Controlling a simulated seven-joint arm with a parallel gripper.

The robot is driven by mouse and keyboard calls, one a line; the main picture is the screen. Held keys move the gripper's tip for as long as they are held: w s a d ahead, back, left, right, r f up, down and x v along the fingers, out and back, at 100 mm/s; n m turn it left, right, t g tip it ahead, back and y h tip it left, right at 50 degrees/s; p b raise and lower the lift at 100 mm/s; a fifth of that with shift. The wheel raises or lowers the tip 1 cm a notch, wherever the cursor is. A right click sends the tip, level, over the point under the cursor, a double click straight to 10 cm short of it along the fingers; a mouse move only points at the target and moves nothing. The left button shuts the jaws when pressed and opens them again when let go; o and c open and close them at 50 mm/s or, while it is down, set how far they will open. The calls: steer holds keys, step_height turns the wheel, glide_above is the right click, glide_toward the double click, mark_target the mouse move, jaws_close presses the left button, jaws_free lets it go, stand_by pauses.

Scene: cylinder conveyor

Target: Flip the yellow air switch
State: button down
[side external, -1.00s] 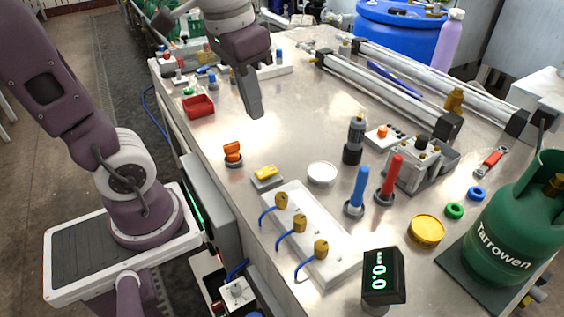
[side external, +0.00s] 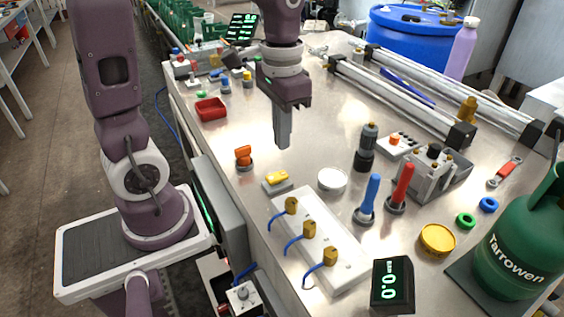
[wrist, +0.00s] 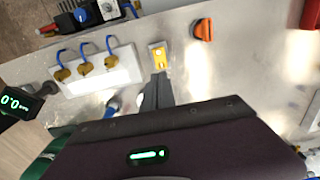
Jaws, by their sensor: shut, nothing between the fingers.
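The yellow air switch (side external: 276,177) is a small yellow rocker on a grey base, lying on the metal table near its left edge. It also shows in the wrist view (wrist: 160,57), just beyond my fingertips. My gripper (side external: 283,143) is shut and empty, pointing down above the table. In the side view it is above and behind the switch, clear of it. In the wrist view my gripper's fingertips (wrist: 160,78) appear just below the switch in the picture. Which way the rocker is tilted is too small to tell.
An orange switch (side external: 243,158) stands left of the yellow one. A white manifold (side external: 322,240) with blue hoses and brass fittings lies in front. A white round disc (side external: 333,179) and blue (side external: 368,195) and red (side external: 402,185) upright handles stand to the right.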

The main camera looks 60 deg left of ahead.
mark_target(282, 175)
step_height(282, 175, down, 7)
steer(key=shift+f, duration=0.15)
stand_by(0.4)
